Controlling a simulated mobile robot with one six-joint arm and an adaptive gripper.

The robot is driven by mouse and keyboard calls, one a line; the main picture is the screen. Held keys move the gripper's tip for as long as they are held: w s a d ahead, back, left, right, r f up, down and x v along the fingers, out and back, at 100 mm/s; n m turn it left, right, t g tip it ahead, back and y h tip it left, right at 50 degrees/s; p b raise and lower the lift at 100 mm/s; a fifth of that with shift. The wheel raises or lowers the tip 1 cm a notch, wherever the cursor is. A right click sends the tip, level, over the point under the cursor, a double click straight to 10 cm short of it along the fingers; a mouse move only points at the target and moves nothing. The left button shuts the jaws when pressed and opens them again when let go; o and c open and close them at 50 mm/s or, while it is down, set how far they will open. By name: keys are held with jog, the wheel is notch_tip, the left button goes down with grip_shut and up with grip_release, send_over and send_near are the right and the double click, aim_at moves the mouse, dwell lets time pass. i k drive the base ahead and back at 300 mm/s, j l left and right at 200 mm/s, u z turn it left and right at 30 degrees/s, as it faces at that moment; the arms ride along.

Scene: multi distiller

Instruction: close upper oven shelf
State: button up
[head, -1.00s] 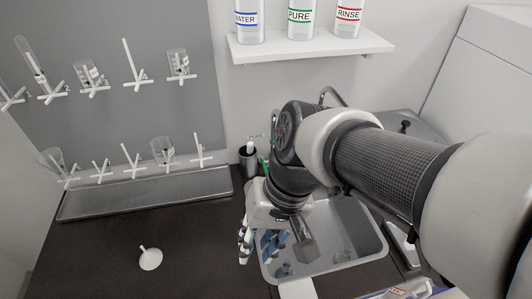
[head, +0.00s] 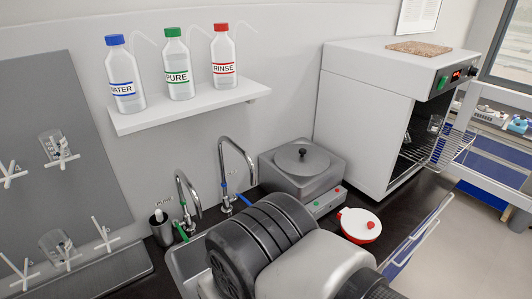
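The white oven (head: 360,110) stands at the right on the dark counter, with its front open toward the right. A wire shelf (head: 456,146) sticks out of the opening to the right. Another rack (head: 408,158) shows lower inside, partly in shadow. A small glass beaker (head: 435,124) is at the opening, by the pulled-out shelf. I cannot tell exactly which level each rack sits on. My arm fills the bottom middle, over the sink. My gripper is not in view.
A grey heating bath (head: 302,170) and a red-and-white round container (head: 359,225) stand on the counter between my arm and the oven. A pale-edged panel (head: 415,240) juts out below the counter edge. Taps (head: 240,165) rise behind the sink. Floor is open at right.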

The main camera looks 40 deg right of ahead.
aim_at(454, 157)
jog(key=z, duration=1)
jog(key=k+j+z, duration=0.15)
jog(key=z, duration=0.25)
jog(key=k+j+z, duration=0.1)
jog(key=z, duration=0.35)
jog(key=k+z, duration=0.5)
jog(key=z, duration=0.3)
jog(key=i+l, duration=0.25)
jog(key=i, duration=0.3)
jog(key=i+l+u, duration=0.1)
jog(key=i+l, duration=0.2)
jog(key=i, duration=0.2)
jog(key=i+l, duration=0.3)
jog(key=i, duration=0.25)
jog(key=i+l, duration=0.3)
jog(key=i, duration=0.25)
jog(key=j+u, duration=0.05)
